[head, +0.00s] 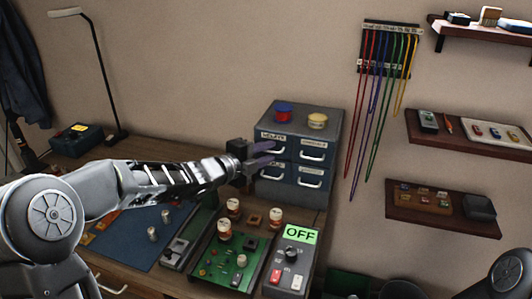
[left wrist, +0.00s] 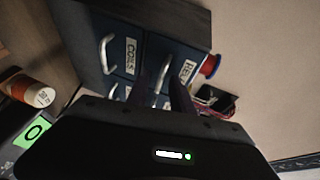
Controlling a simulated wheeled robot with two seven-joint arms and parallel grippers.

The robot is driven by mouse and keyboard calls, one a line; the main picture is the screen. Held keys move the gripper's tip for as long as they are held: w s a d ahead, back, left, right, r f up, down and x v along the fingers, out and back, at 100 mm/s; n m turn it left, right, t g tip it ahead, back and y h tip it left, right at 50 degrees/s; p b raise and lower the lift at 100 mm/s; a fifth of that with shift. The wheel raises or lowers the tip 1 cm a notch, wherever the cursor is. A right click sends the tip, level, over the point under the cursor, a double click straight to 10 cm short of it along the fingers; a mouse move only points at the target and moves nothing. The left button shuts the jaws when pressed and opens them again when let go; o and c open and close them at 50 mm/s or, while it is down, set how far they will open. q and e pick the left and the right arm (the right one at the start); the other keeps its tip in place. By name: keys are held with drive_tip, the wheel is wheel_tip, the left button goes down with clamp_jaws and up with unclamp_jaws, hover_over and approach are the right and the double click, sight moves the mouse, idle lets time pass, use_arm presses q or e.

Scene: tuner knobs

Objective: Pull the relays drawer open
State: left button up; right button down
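The blue-grey drawer cabinet (head: 327,166) stands at the back of the bench, with its drawers looking shut. The relays drawer is its upper-left one; its label (left wrist: 188,71) is partly covered in the left wrist view. My left gripper (head: 269,152) is in front of that drawer, its two dark fingers apart and pointing at the drawer front. A pale handle (left wrist: 164,80) shows between the fingers in the left wrist view; I cannot tell whether they touch it. The coils drawer label (left wrist: 130,56) is beside it. My right gripper is out of view.
A red-and-blue spool (head: 284,111) and a yellow one (head: 317,121) sit on the cabinet. Coloured cables (head: 378,110) hang to the right. A lamp (head: 103,75) stands left.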

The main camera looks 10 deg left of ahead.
use_arm(q)
clamp_jaws()
idle(1.2)
